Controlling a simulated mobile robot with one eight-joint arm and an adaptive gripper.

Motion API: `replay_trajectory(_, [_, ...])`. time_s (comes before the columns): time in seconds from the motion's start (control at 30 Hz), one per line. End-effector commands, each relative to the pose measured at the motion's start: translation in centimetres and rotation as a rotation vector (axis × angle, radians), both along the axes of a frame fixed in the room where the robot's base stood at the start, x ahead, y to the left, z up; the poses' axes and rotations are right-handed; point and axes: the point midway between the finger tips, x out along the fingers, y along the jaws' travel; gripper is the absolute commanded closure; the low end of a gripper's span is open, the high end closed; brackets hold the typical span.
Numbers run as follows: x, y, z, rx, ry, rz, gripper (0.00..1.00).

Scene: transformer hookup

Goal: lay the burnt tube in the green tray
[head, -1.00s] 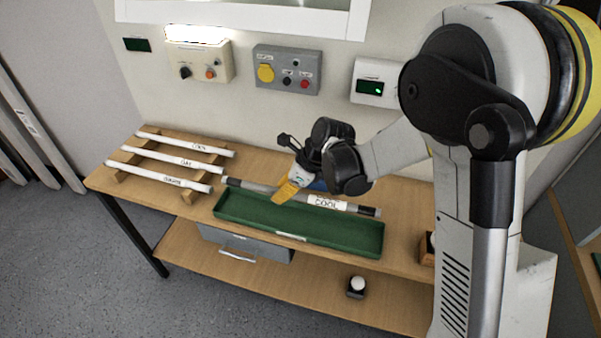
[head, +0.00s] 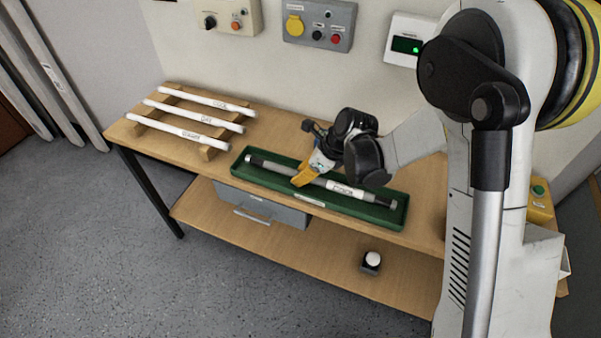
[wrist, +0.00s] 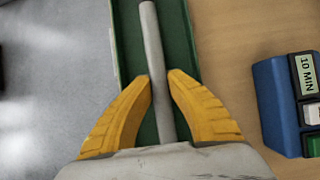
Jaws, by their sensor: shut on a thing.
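The burnt tube (head: 345,188) is grey with dark ends and a white label reading COOL. It lies lengthwise along the green tray (head: 265,184), within its outline in the head view. I cannot tell whether it touches the tray floor. My gripper (head: 302,180) is shut on the tube left of its label, its yellow fingers pointing down at the tray. In the wrist view the tube (wrist: 151,35) runs between the two fingertips (wrist: 157,76), with the green tray (wrist: 180,40) below it.
A wooden rack (head: 207,153) with several white labelled tubes stands left of the tray. A blue device (wrist: 271,105) marked 10 MIN sits on the bench right of the tray in the wrist view. A grey drawer (head: 262,206) and small dark pot (head: 371,262) are below.

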Motion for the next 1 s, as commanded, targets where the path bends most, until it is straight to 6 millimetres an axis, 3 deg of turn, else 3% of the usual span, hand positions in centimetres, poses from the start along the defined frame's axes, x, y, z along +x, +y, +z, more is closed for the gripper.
replay_trajectory(1.0, [0.0, 0.0, -1.3, 0.0, 0.0, 0.0, 1.0])
